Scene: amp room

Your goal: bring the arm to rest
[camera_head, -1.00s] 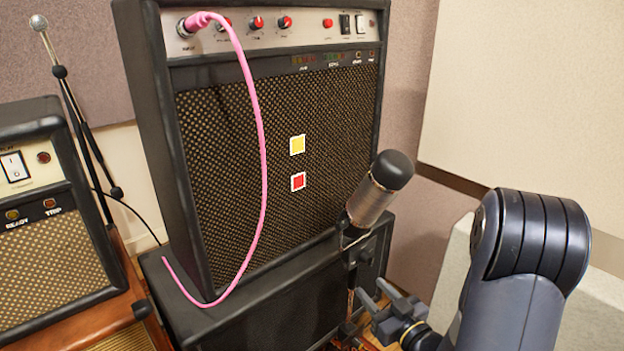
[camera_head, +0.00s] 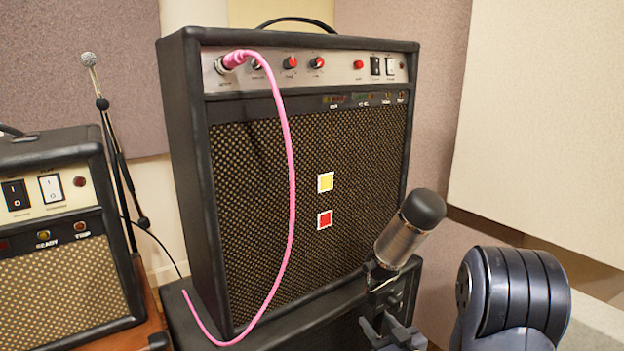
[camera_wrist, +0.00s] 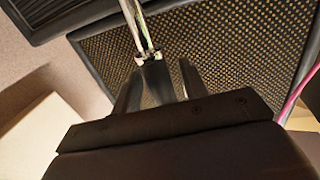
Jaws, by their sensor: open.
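My gripper (camera_head: 382,328) is low in the head view, in front of the lower black cabinet and just below the microphone (camera_head: 408,230). Its jaws are apart, with nothing seen held. In the wrist view, the gripper (camera_wrist: 160,84) has a dark finger on each side. The metal microphone stand (camera_wrist: 138,25) shows beyond and between the fingers; whether it touches them I cannot tell. My arm's dark rounded joint stands at the lower right of the head view, with the forearm partly cut off by the bottom edge.
A large amplifier (camera_head: 240,180) with a pink cable (camera_head: 290,180) plugged in stands on a black cabinet (camera_head: 335,325). A smaller amplifier (camera_head: 65,285) and a thin stand (camera_head: 115,150) are at left. Pale wall panels (camera_head: 550,130) are behind my arm.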

